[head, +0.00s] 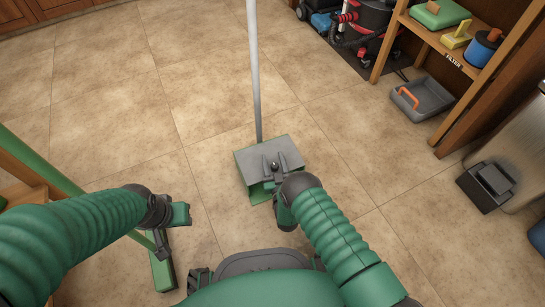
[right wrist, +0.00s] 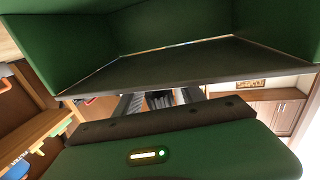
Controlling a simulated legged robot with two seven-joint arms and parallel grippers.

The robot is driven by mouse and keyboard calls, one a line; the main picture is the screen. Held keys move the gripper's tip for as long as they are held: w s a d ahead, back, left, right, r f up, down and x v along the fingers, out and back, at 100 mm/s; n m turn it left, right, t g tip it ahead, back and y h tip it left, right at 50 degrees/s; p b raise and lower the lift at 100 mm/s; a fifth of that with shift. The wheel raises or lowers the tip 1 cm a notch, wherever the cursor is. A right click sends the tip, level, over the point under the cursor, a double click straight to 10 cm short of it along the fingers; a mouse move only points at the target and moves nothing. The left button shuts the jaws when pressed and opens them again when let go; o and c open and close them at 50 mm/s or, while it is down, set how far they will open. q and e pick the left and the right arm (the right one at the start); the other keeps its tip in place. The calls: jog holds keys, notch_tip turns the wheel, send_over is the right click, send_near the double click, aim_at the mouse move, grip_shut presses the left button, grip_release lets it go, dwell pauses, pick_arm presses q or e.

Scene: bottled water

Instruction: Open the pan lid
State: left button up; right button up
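A long-handled dustpan stands on the tiled floor in the middle of the head view, with a flat grey lid (head: 252,160) over a green pan (head: 260,193). Its pale pole (head: 254,75) rises towards the top of the picture. My right gripper (head: 276,160) is at the lid, its dark fingers spread apart with a small dark knob between them. The right wrist view shows the fingers (right wrist: 160,100) passing behind the grey lid edge, and the green pan interior (right wrist: 180,28). Contact is unclear. My left gripper (head: 162,240) is away at the left, its fingertips indistinct.
A green bar (head: 42,163) runs along the left beside wooden pieces. A wooden shelf (head: 437,45) with cleaning items stands at the upper right, with a grey dustpan (head: 424,97) nearby and a dark bin pedal (head: 487,185) at the right. Floor around the pan is clear.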

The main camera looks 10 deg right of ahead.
grip_shut()
dwell(1.3)
